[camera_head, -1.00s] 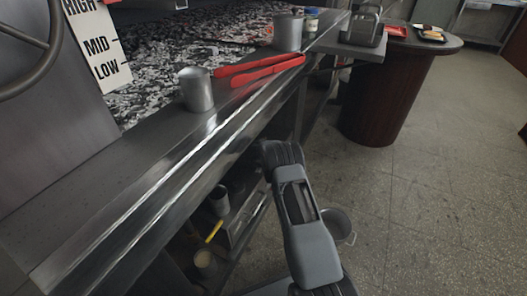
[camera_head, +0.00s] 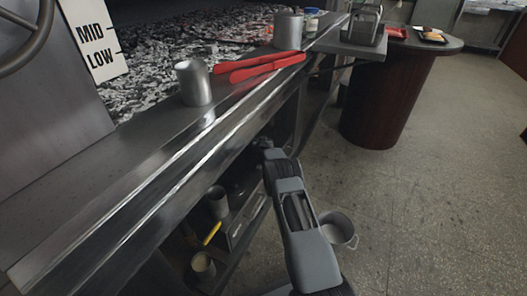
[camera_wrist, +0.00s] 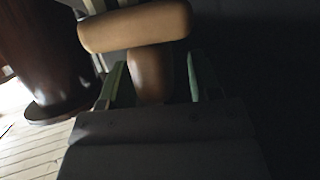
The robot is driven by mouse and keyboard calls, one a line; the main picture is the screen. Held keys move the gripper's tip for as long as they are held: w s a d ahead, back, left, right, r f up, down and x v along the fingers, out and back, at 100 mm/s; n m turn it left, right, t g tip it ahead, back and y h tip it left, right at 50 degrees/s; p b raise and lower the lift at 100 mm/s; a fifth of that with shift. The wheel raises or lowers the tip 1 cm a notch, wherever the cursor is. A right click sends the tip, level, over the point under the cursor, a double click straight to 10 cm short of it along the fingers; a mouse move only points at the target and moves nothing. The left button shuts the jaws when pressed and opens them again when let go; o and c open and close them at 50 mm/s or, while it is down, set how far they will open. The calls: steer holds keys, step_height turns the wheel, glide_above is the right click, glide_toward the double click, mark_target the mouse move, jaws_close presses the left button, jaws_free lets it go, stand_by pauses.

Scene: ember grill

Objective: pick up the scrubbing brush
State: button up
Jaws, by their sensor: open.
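The scrubbing brush (camera_wrist: 135,28) shows at the top of the wrist view, with a wide tan wooden part across and a darker brown part (camera_wrist: 150,75) pointing back toward me. My gripper (camera_wrist: 155,68) is open, with one finger on each side of the brown part. I cannot tell whether either finger touches it. In the head view my arm reaches in under the counter's front edge, and the gripper and brush are hidden there.
The steel counter ledge (camera_head: 130,165) is above my arm, holding a metal cup (camera_head: 194,84) and red tongs (camera_head: 262,68). Below it, a shelf holds a can (camera_head: 217,203) and a yellow-handled item (camera_head: 212,233). A bucket (camera_head: 338,229) stands on the floor right of my arm.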

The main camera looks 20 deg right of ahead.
jaws_close()
stand_by(0.3)
